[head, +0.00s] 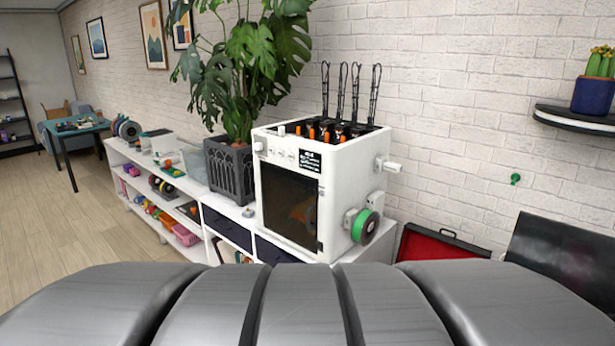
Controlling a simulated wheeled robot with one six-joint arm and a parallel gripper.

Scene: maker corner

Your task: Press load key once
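A white box-shaped machine (345,172), which looks like a 3D printer, stands on a low white shelf unit at the middle of the head view. Its front has a dark window (288,204). Above the window is a strip of small controls (284,154) with a black label (309,160) at its right end. The controls are too small to tell which one is the load key. A green spool (367,227) is mounted on the machine's right side. My gripper is not in view. A large grey ribbed part of my own body fills the bottom edge.
The shelf unit (213,205) runs left along the brick wall. A potted plant (229,172) stands close to the machine's left side. The wood floor (75,215) at left is clear.

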